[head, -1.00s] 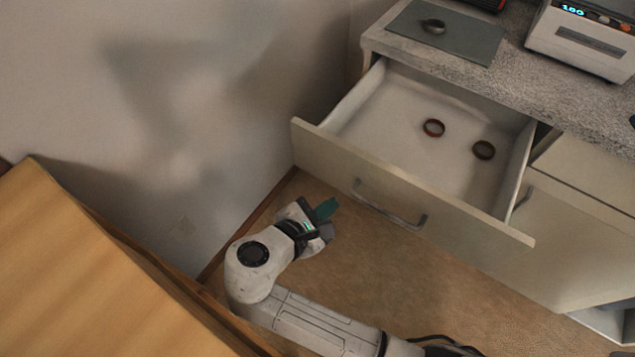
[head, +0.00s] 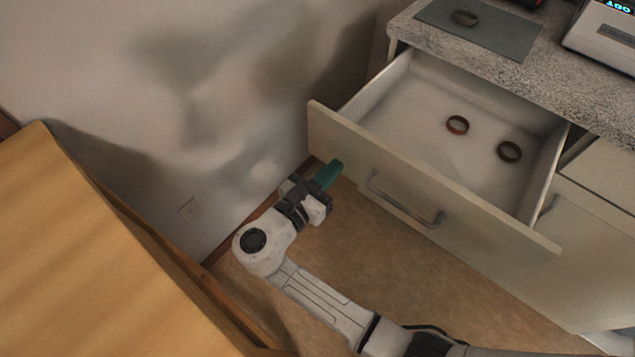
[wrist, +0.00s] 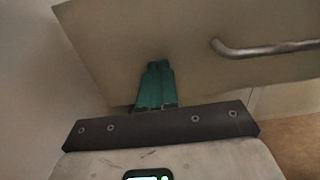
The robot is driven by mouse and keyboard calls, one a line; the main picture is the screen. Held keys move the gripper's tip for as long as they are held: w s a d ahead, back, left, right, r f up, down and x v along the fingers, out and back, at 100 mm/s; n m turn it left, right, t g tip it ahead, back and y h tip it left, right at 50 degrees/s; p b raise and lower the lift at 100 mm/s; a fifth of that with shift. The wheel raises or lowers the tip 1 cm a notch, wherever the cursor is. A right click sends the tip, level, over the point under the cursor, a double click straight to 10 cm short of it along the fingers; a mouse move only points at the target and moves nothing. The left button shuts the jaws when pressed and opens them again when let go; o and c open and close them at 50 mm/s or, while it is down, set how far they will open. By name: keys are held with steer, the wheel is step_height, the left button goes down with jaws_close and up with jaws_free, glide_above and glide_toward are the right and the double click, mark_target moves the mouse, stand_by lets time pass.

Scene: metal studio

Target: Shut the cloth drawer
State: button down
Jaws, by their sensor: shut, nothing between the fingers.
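The drawer (head: 425,178) stands pulled well out below the stone counter. My gripper (head: 328,174) has teal fingers, shut and empty. It is in front of the drawer front near its left end, left of the handle. In the wrist view the fingertips (wrist: 158,66) point at the drawer front (wrist: 120,40); I cannot tell whether they touch it.
A grey mat (head: 480,30) with a ring on it lies on the counter (head: 500,75). A white device (head: 605,35) stands at the right. A wooden surface (head: 100,250) is at the left, near my arm. The wall is behind; floor is clear below the drawer.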

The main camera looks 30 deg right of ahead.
steer(key=shift+x, duration=0.9)
steer(key=shift+d, duration=0.1)
steer(key=b+x, duration=0.1)
steer(key=x, duration=0.9)
steer(key=b+x, duration=0.1)
steer(key=x, duration=0.9)
steer(key=b+x, duration=0.1)
steer(key=x, duration=0.9)
steer(key=shift+w+d+f+b, duration=0.1)
steer(key=shift+d+f+b, duration=0.2)
steer(key=shift+d+b, duration=0.1)
steer(key=shift+w+d+r, duration=0.1)
steer(key=shift+w+d, duration=0.15)
steer(key=shift+d, duration=0.4)
steer(key=shift+w+r, duration=0.1)
steer(key=shift+d+r, duration=0.1)
steer(key=shift+r, duration=0.05)
